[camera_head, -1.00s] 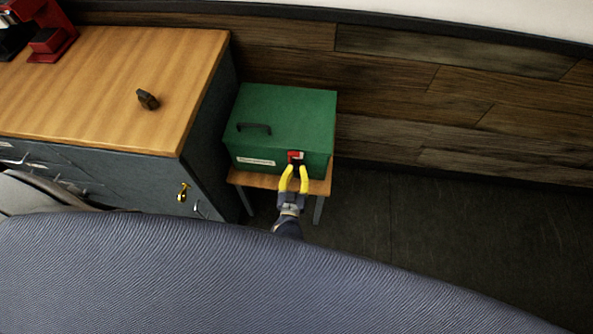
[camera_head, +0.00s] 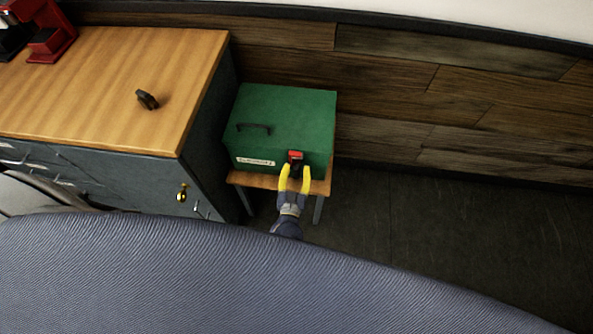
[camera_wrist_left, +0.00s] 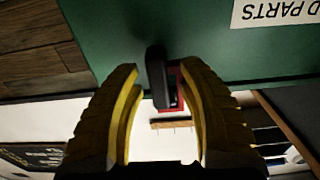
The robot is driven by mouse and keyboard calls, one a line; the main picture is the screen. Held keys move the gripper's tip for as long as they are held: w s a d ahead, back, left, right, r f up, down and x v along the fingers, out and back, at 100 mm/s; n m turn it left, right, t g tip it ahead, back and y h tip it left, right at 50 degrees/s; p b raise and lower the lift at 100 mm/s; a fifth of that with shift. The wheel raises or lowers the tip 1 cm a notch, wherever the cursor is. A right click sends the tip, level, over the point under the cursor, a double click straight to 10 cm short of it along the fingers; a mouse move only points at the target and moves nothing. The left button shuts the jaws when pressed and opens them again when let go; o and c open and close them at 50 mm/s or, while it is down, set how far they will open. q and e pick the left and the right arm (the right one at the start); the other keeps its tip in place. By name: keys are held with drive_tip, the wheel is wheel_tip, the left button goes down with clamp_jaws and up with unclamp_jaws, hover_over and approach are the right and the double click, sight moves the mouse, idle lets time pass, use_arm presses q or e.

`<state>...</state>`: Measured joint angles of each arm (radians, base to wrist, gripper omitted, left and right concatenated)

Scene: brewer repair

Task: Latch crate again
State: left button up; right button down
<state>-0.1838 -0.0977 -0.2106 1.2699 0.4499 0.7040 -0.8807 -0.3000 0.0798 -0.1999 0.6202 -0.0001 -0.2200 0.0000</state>
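The green crate (camera_head: 285,115) is closed, with its lid down and a black handle (camera_head: 254,128) on top. A red and black latch (camera_head: 295,157) is on its front. The latch's black lever (camera_wrist_left: 156,76) and red part (camera_wrist_left: 177,95) also show in the left wrist view. My left gripper (camera_head: 295,170), with yellow fingers, is at the latch. In the left wrist view my left gripper (camera_wrist_left: 160,68) is open, with the black lever between the fingers. The right finger is close to the red part; I cannot tell whether they touch. My right gripper is not in view.
The crate stands on a small wooden stool (camera_head: 318,187). A wood-topped cabinet (camera_head: 100,90) stands close on the left, with a small dark object (camera_head: 147,99) on top and a brass padlock-like piece (camera_head: 182,192) on its side. Dark floor to the right is clear.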

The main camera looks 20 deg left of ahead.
use_arm(q)
drive_tip(key=s+d, duration=0.2)
drive_tip(key=s, duration=1)
drive_tip(key=shift+a, duration=0.1)
idle(0.4)
drive_tip(key=s+d+f+m+g+h, duration=0.1)
drive_tip(key=s+d+f+g+h, duration=0.15)
drive_tip(key=f, duration=0.45)
drive_tip(key=s+d+f+m+g+h, duration=0.1)
drive_tip(key=s+d+f+g+h, duration=0.15)
drive_tip(key=f, duration=0.45)
drive_tip(key=s+a+f+m+g, duration=0.15)
drive_tip(key=s+f+g, duration=0.25)
drive_tip(key=s+f, duration=0.75)
drive_tip(key=s+a+f+m+g+y, duration=0.1)
drive_tip(key=s+a+f+g, duration=0.2)
drive_tip(key=s+a+f, duration=0.3)
drive_tip(key=s+a+f+m+g+y, duration=0.1)
drive_tip(key=s+a+f+g, duration=0.3)
drive_tip(key=s+a, duration=0.6)
drive_tip(key=shift+s+a+f, duration=0.25)
drive_tip(key=shift+s+f, duration=0.6)
drive_tip(key=shift+f, duration=0.2)
